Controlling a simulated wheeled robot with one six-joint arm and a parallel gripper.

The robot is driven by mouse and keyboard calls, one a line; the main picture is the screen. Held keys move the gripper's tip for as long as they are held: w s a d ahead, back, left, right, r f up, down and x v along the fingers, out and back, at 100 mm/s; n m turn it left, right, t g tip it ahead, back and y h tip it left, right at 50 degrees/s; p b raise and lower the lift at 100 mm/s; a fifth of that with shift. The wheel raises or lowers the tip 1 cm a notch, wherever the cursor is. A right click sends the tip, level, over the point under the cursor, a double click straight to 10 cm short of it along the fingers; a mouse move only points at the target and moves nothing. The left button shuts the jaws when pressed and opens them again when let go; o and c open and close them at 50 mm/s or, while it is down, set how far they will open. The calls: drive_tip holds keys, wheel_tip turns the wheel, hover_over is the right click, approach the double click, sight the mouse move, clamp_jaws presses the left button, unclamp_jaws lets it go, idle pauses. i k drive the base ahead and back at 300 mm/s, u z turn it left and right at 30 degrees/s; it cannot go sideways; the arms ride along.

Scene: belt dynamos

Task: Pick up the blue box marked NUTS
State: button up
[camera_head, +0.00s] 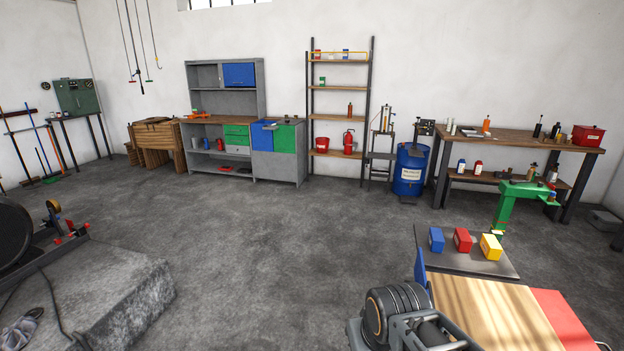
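A small blue box (437,240) stands upright on a dark grey plate (428,262) at the lower right. It is the leftmost of three boxes in a row. Any lettering on it is too small to read. A red box (463,240) stands just right of it, with a gap between them. A yellow box (491,247) stands at the right end of the row. I cannot make out my gripper in this view.
A wooden top (490,312) with a red strip lies in front of the plate. A green stand (512,200) rises behind the yellow box. A workbench (510,142) and a blue barrel (410,170) stand farther back. The middle floor (280,235) is clear.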

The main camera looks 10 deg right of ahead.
sight(436, 240)
drive_tip(key=i, duration=3.25)
drive_tip(key=z, duration=4)
drive_tip(key=i, duration=0.6)
drive_tip(key=u, duration=1.75)
